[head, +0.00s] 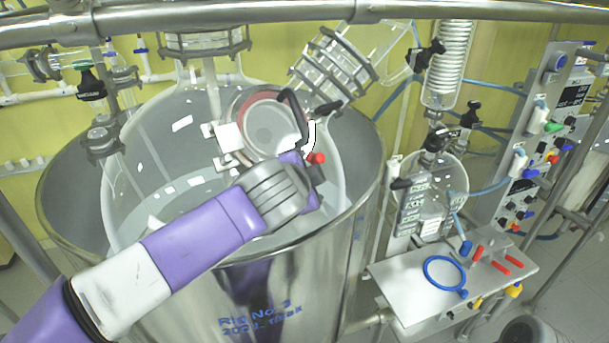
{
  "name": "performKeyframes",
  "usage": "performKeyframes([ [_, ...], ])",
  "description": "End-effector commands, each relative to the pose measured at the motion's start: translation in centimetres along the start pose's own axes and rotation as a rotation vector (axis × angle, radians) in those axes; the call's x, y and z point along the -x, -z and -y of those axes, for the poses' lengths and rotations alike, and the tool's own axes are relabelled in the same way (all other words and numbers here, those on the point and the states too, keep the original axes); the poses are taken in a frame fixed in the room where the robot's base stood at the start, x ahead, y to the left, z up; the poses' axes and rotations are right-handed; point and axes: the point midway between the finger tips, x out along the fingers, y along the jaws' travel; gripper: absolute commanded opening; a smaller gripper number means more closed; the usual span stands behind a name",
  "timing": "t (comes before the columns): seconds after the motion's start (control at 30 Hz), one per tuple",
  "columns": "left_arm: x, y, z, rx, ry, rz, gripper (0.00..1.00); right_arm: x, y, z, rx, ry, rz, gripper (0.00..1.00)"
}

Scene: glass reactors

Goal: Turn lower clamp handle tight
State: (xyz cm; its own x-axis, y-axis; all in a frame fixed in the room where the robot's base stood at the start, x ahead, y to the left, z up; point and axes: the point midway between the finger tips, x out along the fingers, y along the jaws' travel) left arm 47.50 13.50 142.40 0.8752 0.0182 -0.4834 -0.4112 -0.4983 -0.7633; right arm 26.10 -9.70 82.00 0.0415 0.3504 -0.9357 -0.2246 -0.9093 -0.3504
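A round clamped port lid (264,126) sits on the glass vessel (124,215) inside the steel tank. A black handle (326,109) sticks out at the upper right of the lid's clamp. A red knob (317,158) shows at the lid's lower right, and I cannot tell whether it belongs to the lower clamp handle. My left gripper (309,160) is at this lower right side, close to the red knob. The wrist hides most of the fingers, so their opening and any contact are unclear. My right gripper is out of view.
The steel tank rim (362,190) passes under my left arm. A glass flange joint (335,65) stands close above the lid. A metal rail (280,10) crosses the top. A side shelf (400,285) holds a blue ring (444,275) and red-handled items.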

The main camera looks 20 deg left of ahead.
Motion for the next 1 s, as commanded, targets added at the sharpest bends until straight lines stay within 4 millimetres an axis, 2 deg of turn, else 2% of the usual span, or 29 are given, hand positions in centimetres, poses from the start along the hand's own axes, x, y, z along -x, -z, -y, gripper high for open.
performKeyframes([
  [0.07, -0.14, -0.15, -0.05, 0.0, -0.002, 0.004, 0.96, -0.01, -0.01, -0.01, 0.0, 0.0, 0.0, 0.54],
  [0.87, -0.02, -0.09, 0.22, 0.001, 0.006, 0.002, 0.96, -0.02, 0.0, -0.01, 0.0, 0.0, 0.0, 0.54],
  [1.0, -0.12, -0.16, 0.07, 0.015, 0.019, 0.002, 0.96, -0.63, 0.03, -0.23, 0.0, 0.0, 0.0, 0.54],
])
